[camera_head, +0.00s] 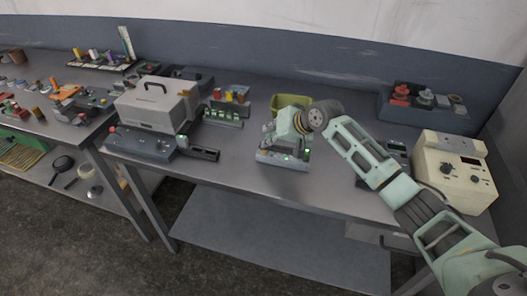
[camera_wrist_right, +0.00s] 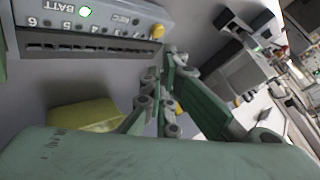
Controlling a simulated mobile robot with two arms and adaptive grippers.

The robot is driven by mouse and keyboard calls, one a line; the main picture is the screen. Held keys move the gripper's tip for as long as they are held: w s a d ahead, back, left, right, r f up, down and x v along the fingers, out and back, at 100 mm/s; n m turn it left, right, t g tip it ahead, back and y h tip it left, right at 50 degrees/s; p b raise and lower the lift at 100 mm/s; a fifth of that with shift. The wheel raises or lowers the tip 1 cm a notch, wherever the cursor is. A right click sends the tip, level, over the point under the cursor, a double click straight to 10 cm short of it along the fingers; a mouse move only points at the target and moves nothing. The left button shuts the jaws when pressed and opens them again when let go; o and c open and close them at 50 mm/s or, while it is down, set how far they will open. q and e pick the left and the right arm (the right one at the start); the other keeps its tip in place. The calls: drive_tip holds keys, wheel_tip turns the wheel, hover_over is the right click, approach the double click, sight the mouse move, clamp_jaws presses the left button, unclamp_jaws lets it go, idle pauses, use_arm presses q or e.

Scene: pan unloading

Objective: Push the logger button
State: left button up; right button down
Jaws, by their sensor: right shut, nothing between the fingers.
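The logger, a grey box with BATT and REC labels and numbered channels, shows in the wrist view (camera_wrist_right: 100,28). A green light glows beside BATT, and a yellow round knob or button (camera_wrist_right: 157,31) sits at its right corner. In the head view the logger (camera_head: 268,157) lies on the table, partly hidden under my right gripper (camera_head: 298,155). In the wrist view the right gripper's fingers (camera_wrist_right: 163,100) are closed together and empty, near the logger's edge. I cannot tell whether they touch it. My left gripper is in neither view.
A yellow-green bin (camera_head: 291,101) stands just behind the logger. A grey case (camera_head: 155,105) and a dark control box (camera_head: 140,143) are to the left. A cream instrument (camera_head: 455,170) stands at the right, near my arm. Bare table lies between the dark box and the logger.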

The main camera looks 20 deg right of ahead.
drive_tip(key=shift+f, duration=0.1)
idle(0.5)
drive_tip(key=shift+f, duration=0.35)
drive_tip(key=shift+f, duration=0.45)
idle(0.5)
drive_tip(key=shift+r+p, duration=0.9)
drive_tip(key=shift+p, duration=0.15)
wheel_tip(320, 180, up, 6)
drive_tip(key=p, duration=0.6)
